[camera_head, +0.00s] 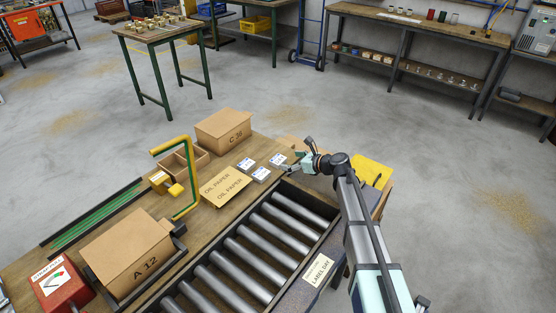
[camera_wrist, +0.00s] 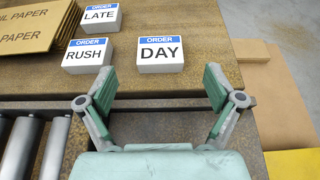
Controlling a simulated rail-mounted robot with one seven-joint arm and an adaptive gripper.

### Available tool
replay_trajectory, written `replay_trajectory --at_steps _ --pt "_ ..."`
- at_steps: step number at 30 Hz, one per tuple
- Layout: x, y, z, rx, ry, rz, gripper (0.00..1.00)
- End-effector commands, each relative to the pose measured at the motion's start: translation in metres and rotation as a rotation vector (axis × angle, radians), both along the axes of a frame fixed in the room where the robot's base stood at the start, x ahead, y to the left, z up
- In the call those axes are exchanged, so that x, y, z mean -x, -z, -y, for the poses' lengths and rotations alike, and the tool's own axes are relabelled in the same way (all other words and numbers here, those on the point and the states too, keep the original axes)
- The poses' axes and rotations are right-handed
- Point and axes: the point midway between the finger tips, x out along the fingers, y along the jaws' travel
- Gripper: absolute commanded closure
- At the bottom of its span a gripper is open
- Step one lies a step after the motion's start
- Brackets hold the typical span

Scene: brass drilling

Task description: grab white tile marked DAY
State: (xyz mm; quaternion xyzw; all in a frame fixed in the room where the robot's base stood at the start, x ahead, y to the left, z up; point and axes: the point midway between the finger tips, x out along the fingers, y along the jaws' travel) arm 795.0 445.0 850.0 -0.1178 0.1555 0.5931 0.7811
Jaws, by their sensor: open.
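The white tile marked DAY (camera_wrist: 160,54) lies on the wooden table, with a blue ORDER band along its top. In the wrist view it sits just beyond the fingertips, in line with the space between them. In the head view the tile (camera_head: 278,160) lies beside my gripper. My gripper (camera_wrist: 157,90) is open and empty, with its fingers spread wider than the tile. My gripper also shows in the head view (camera_head: 290,166), over the far right end of the table.
Tiles marked RUSH (camera_wrist: 88,56) and LATE (camera_wrist: 101,17) lie left of the DAY tile. OIL PAPER sheets (camera_head: 225,187) lie farther left. A metal roller track (camera_head: 262,230) runs along the table's near side. A cardboard box (camera_head: 222,131) stands behind.

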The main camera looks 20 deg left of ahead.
Motion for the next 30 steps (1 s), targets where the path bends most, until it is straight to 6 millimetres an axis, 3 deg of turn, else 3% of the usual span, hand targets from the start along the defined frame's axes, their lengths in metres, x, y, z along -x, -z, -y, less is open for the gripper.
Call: replay_trajectory --at_steps 3,11,21,29,30 --pt "-0.004 0.005 -0.013 0.0 -0.001 0.0 0.08" --pt "-0.007 0.009 -0.022 0.0 0.0 0.0 0.08" --pt "-0.018 0.025 -0.059 0.0 -0.001 0.0 0.08" --pt "-0.017 0.027 -0.063 0.0 0.0 0.0 0.08" --pt "-0.017 0.027 -0.063 0.0 0.0 0.0 0.15"
